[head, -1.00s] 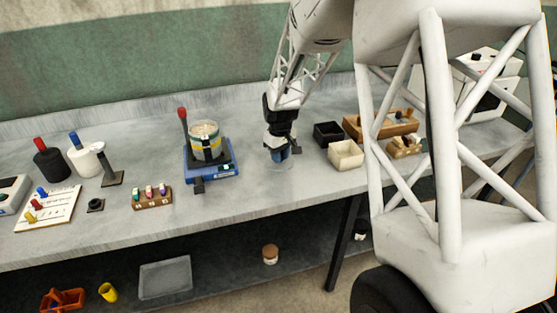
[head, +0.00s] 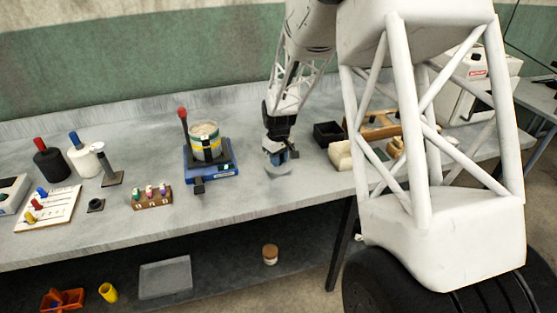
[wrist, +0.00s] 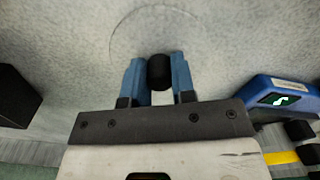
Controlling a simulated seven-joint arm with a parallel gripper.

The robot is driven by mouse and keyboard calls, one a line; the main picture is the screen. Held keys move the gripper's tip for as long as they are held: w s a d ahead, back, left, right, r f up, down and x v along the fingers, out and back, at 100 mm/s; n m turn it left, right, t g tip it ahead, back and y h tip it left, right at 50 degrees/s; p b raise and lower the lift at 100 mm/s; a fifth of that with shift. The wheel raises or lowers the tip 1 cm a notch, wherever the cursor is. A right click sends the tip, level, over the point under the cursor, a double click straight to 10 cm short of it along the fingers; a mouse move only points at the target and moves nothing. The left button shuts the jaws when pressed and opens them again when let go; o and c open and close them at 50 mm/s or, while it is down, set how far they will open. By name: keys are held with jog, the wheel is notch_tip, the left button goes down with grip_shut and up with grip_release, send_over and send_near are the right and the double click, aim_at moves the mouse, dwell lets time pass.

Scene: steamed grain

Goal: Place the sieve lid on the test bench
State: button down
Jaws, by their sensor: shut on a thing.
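The sieve lid (head: 277,170) is a clear, round disc with a black knob (wrist: 160,72). My gripper (head: 281,156) is shut on the knob, with one blue finger on each side of it in the wrist view (wrist: 159,80). The lid lies flat at or just above the grey test bench (head: 245,200), right of the blue shaker; I cannot tell whether it touches. The sieve (head: 206,141) stands on the blue shaker base (head: 222,172), with pale grain showing at its open top.
A black bin (head: 327,134) and a cream bin (head: 341,155) stand right of the gripper. A rack of small coloured vials (head: 152,199) is left of the shaker. The bench front between shaker and bins is clear. A shelf (head: 215,268) lies below.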

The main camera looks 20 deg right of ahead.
jog(key=shift+f, duration=0.25)
jog(key=shift+f, duration=0.15)
jog(key=c, duration=0.9)
grip_release()
jog(key=shift+c, duration=0.2)
notch_tip(320, 180, up, 12)
dwell(0.4)
